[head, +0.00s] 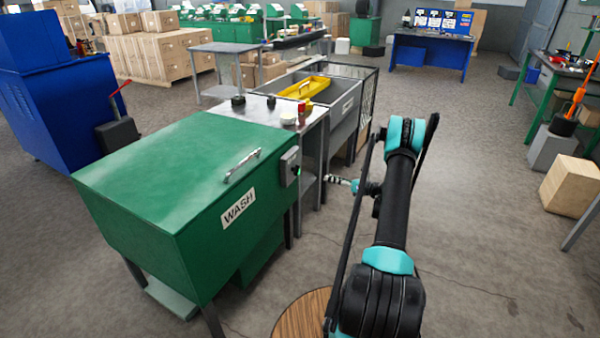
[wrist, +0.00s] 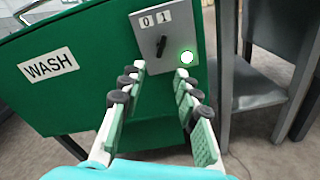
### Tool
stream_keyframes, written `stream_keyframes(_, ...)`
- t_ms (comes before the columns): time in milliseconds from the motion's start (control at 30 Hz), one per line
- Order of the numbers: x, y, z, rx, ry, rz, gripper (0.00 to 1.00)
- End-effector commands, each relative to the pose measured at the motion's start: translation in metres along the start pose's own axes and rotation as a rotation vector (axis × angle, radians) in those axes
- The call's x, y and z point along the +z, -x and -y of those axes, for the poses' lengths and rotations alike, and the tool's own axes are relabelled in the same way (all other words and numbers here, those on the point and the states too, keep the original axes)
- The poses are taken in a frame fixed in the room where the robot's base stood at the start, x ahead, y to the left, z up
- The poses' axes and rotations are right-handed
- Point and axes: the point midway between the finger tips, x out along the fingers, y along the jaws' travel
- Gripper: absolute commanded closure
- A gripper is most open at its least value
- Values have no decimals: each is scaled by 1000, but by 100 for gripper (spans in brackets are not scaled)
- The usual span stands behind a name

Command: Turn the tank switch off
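The green wash tank (head: 180,165) stands left of centre with its lid closed and a WASH label on its front. Its grey switch box (head: 290,166) is at the right end of the front, and a small green light shows there. In the wrist view the box has a 0 1 plate and a black rotary knob (wrist: 161,46) whose upper end leans right, towards the 1. A bright, lit lamp (wrist: 187,57) sits below right of the knob. My gripper (wrist: 156,76) is open and empty, facing the box from below and apart from the knob. It also shows in the head view (head: 329,179).
A metal table (head: 225,122) and a grey sink with a yellow tray (head: 304,87) stand behind the tank. A blue cabinet (head: 60,110) is at the left. A wooden crate (head: 570,186) is at the right. The floor in front is mostly clear.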

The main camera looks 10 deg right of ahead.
Motion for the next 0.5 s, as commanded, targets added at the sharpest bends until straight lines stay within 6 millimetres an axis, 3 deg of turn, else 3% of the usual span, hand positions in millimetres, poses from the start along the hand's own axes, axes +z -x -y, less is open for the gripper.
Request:
stream_keyframes(133, -6, 6, 7, 11, -49, 30, 68)
stream_keyframes(267, -7, -1, 7, 13, -56, 34, 68)
stream_keyframes(500, -6, -41, 6, 15, -54, 32, 68)
